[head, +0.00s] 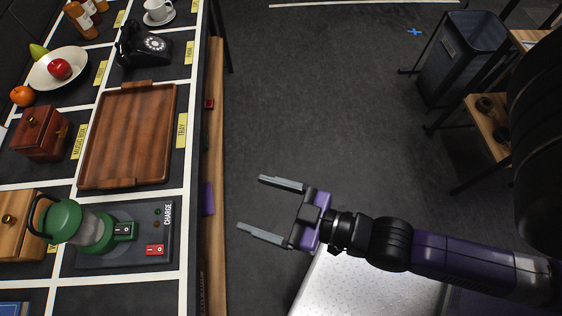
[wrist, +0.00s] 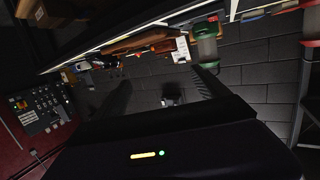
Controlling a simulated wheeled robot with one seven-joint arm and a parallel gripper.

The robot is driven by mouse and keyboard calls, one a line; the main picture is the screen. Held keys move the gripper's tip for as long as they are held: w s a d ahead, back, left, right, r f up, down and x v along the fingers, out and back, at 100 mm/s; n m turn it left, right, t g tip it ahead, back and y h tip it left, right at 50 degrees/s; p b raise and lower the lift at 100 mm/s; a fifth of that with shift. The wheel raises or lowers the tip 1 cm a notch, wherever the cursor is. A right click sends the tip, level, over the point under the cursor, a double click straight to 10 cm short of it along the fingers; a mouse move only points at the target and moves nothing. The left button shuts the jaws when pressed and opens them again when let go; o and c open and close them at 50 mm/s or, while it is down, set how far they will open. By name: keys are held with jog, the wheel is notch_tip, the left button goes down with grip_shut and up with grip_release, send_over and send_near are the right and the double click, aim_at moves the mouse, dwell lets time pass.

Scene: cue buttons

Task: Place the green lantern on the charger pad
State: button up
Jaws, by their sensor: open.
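The green lantern (head: 62,221) has a green cap, a dark handle, a pale glass body and a green base with a small I/O switch. It appears to stand upright with its base on the charger pad (head: 100,261), a dark grey plate marked CHARGE. The pad has a red I/O switch (head: 155,250) and small lights. The contact under the lantern is hidden. A green lantern-like shape (wrist: 205,48) also shows near the top of the wrist view. My gripper (head: 251,204) is open and empty, over the floor to the right of the counter and apart from the lantern.
A wooden tray (head: 128,135), a red-brown box (head: 40,132), a fruit bowl (head: 57,75) and a black telephone (head: 140,46) occupy other cells of the counter. The counter's wooden front edge (head: 214,150) lies left of my gripper. Open floor (head: 310,100) lies beyond; a bin (head: 460,55) stands far right.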

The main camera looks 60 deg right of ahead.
jog(key=s+d+r+m+g+h, duration=0.1)
jog(key=s+d+r+h, duration=0.1)
jog(key=s+r, duration=0.3)
jog(key=s+d, duration=0.1)
jog(key=s, duration=0.3)
